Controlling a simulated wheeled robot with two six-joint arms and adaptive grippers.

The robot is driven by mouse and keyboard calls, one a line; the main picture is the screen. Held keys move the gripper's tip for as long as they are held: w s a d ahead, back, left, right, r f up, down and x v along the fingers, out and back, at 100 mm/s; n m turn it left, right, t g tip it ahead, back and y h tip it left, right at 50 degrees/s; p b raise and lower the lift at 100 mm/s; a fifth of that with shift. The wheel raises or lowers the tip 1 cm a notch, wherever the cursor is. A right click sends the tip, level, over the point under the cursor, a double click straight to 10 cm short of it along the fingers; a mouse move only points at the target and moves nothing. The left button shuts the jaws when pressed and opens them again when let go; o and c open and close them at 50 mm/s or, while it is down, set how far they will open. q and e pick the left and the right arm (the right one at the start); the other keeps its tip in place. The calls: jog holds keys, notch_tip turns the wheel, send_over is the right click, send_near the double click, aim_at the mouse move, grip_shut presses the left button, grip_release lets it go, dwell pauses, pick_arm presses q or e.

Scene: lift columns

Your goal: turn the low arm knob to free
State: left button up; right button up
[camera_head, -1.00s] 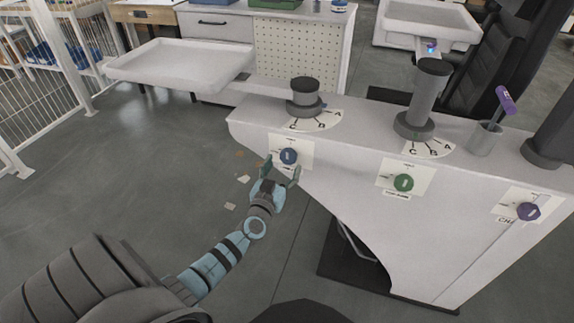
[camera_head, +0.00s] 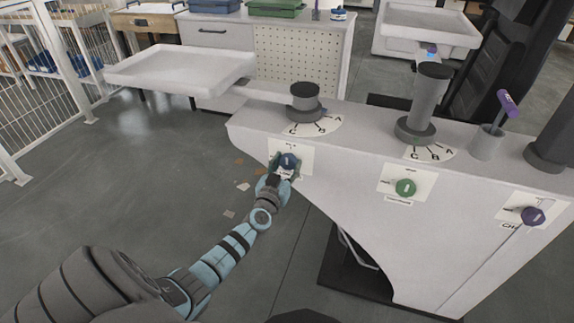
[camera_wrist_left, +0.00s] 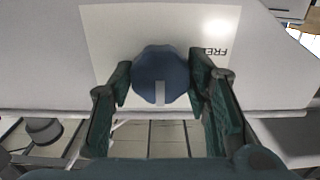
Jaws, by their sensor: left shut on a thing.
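The blue knob (camera_head: 289,161) is on a white label plate (camera_head: 303,148) at the left end of the grey console's front. My left gripper (camera_head: 285,169) is at this knob, its fingers around it. In the left wrist view the blue knob (camera_wrist_left: 160,70) sits between the two green fingers of my left gripper (camera_wrist_left: 160,80), which are shut on its sides. The knob's pale pointer mark points down in that picture. A partly covered "FREE" label (camera_wrist_left: 214,50) is to the knob's upper right. My right gripper is not in view.
A green knob (camera_head: 405,188) and a purple knob (camera_head: 532,216) are farther right on the console. A short column (camera_head: 305,97) with a lettered dial stands above the blue knob and bears a white tray (camera_head: 180,68). Open floor lies left of the console.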

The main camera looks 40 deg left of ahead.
pick_arm(q)
jog(key=n+p, duration=0.1)
jog(key=n, duration=1.2)
jog(key=shift+n, duration=2.4)
jog(key=o, duration=1.2)
jog(key=shift+c, duration=0.2)
